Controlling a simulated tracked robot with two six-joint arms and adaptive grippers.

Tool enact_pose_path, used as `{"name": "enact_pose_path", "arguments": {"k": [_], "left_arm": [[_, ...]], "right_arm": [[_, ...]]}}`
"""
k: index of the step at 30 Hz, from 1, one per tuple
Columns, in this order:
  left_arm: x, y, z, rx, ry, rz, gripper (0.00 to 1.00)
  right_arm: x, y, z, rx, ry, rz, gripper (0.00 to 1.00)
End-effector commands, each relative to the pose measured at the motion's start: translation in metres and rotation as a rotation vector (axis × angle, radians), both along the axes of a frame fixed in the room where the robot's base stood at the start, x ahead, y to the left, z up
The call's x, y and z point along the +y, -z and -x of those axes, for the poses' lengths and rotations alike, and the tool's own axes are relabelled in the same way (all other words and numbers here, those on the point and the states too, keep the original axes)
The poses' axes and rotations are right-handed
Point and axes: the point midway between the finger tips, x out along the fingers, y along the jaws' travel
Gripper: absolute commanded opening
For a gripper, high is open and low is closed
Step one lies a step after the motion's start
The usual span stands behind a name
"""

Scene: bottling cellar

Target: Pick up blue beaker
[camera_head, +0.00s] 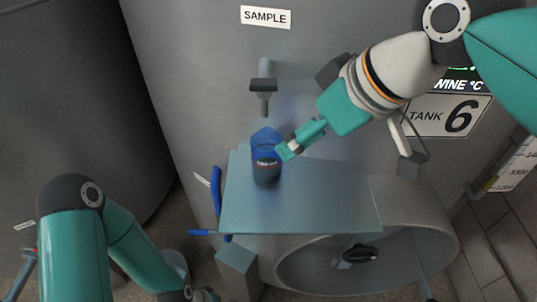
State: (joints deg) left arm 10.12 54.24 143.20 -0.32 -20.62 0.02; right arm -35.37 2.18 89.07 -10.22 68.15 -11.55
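The blue beaker (266,162) is see-through, with white lettering on its front and a darker lower part. It stands upright on the blue-grey shelf (325,205), near its back left. My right gripper (286,150) reaches in from the upper right, with its teal fingertips at the beaker's right upper side. The fingers show edge-on, so I cannot tell whether they are around the beaker or just beside it. My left arm comes in at the lower left and runs down to the bottom edge; its fingers do not show.
A sample tap (264,88) juts from the tank wall above the beaker, below the "SAMPLE" label (266,17). A round hatch (300,268) lies below the shelf. A blue handle (216,193) is at the shelf's left edge. The shelf's right part is bare.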

Motion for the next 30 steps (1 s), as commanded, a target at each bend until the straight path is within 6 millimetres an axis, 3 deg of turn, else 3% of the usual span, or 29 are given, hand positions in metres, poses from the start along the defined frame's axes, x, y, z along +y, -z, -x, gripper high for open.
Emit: {"name": "enact_pose_path", "arguments": {"k": [9,20,30], "left_arm": [[0.000,-0.001,0.000,0.000,0.000,0.000,0.82],[0.000,-0.005,0.000,-0.001,0.000,0.000,0.82],[0.000,-0.014,0.000,-0.001,0.000,0.000,0.82]], "right_arm": [[0.025,0.056,-0.025,0.004,0.002,0.002,0.88],[0.039,0.079,-0.035,0.002,0.001,0.001,0.88],[0.059,0.112,-0.049,0.002,0.001,0.001,0.88]]}}
